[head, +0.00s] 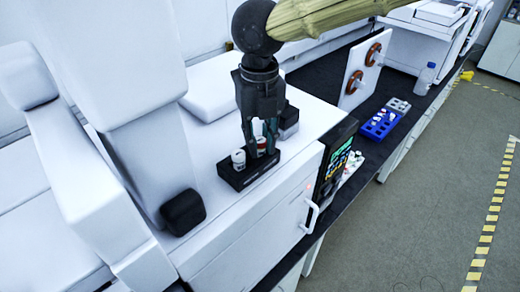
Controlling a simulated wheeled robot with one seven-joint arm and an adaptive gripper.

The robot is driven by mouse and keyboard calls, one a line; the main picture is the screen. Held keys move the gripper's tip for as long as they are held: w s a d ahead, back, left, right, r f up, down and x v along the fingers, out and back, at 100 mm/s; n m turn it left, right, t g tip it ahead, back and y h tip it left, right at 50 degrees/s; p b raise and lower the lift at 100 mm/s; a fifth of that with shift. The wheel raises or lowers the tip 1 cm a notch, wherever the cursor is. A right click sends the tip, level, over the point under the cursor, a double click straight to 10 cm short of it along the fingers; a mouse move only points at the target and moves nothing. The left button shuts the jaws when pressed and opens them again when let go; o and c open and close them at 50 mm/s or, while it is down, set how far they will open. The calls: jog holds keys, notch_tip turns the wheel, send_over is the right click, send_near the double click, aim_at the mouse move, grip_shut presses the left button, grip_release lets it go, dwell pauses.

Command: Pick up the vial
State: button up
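A small black vial rack (249,175) sits on top of the white instrument. A white-capped vial (238,161) stands upright at its left end. A second vial with a white and reddish top (261,145) stands farther right in the rack. My gripper (262,150) points down over the rack, with its fingers beside the second vial. The fingers partly hide this vial. Whether they touch or grip it is too small to tell.
A black block (183,212) lies left of the rack. A dark-topped box (289,121) stands close behind my gripper. A display panel (338,163) is on the instrument's right side. A blue rack (380,124) and a bottle (425,79) stand on the dark bench at right.

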aim_at(261, 140)
jog(key=shift+s, duration=0.15)
jog(key=shift+c, duration=0.6)
jog(key=shift+w, duration=0.2)
notch_tip(261, 140, up, 9)
jog(key=b, duration=0.3)
jog(key=shift+d+r+b, duration=0.1)
jog(key=shift+b, duration=0.2)
jog(key=w+d+f+b, duration=0.4)
jog(key=d+b, duration=0.1)
jog(key=d, duration=0.5)
jog(key=shift+w+d+f+p, duration=0.7)
jog(key=shift+w+p, duration=0.8)
jog(key=shift+w, duration=1.2)
jog(key=shift+w+d+f+p, duration=0.45)
jog(key=shift+w+f+p, duration=0.8)
jog(key=shift+w, duration=1.4)
jog(key=shift+w+d+f+p, duration=0.6)
jog(key=shift+w+p, duration=1.15)
jog(key=shift+w, duration=0.95)
jog(key=shift+f, duration=0.1)
